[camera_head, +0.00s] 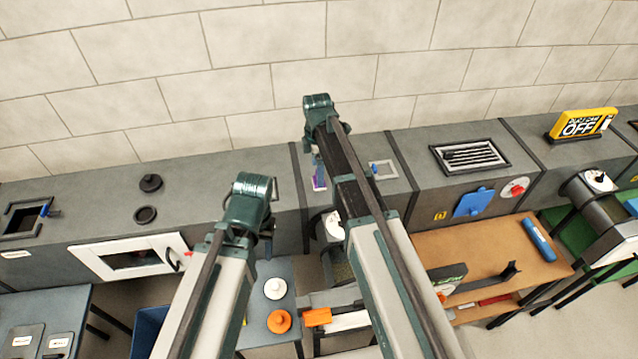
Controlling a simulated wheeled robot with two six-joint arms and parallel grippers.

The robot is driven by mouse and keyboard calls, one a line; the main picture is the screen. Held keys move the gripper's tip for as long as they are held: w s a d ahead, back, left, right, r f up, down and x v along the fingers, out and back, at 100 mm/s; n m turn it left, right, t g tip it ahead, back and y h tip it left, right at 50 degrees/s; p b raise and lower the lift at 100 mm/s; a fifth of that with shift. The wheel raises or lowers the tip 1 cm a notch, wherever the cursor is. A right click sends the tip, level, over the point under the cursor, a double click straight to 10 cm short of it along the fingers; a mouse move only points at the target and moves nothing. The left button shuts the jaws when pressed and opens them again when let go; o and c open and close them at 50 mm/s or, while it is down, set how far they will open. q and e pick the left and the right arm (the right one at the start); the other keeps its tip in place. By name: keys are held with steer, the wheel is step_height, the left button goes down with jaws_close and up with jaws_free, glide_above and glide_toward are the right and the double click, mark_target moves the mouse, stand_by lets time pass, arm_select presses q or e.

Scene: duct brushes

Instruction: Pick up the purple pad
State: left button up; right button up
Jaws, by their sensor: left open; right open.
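A small purple pad (319,184) shows on the grey duct top, just below the tip of my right gripper. My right gripper (318,164) hangs down over it from the far end of my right arm and is open. The arm's dark link covers the area right of the pad. I cannot tell whether the fingers touch the pad or stand around it. My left gripper (268,240) is open in front of the duct, left of the pad and nearer to me. It is small and partly hidden by its own arm.
A long grey duct (215,195) runs along the block wall, with black knobs (150,183) and a grille (470,156). A yellow sign (583,124) stands on it at right. A wooden table (480,250) holds a blue roll (538,240). Orange and white knobs (279,321) sit on a low table.

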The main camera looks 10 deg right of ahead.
steer(key=f+b, duration=0.4)
steer(key=f, duration=0.1)
steer(key=shift+w+d, duration=0.15)
steer(key=shift+d, duration=0.1)
steer(key=shift+r, duration=0.1)
steer(key=c, duration=1.4)
steer(key=shift+r+p, duration=0.55)
steer(key=shift+r, duration=0.2)
step_height(320, 180, up, 3)
steer(key=p, duration=0.3)
steer(key=shift+s+a+f+b, duration=0.15)
steer(key=shift+s+a+f, duration=0.1)
steer(key=shift+s, duration=0.4)
steer(key=shift+s+a+f+b, duration=0.15)
steer(key=shift+s+a, duration=0.1)
steer(key=shift+s, duration=0.35)
steer(key=s+a, duration=0.2)
steer(key=s, duration=0.2)
steer(key=s+a+r, duration=0.1)
steer(key=s+a, duration=0.1)
steer(key=s, duration=0.2)
steer(key=s+a+p, duration=0.1)
steer(key=s+a, duration=0.1)
steer(key=s, duration=0.1)
steer(key=shift+s+a+r, duration=0.15)
steer(key=shift+s+a, duration=0.1)
steer(key=shift+s, duration=0.15)
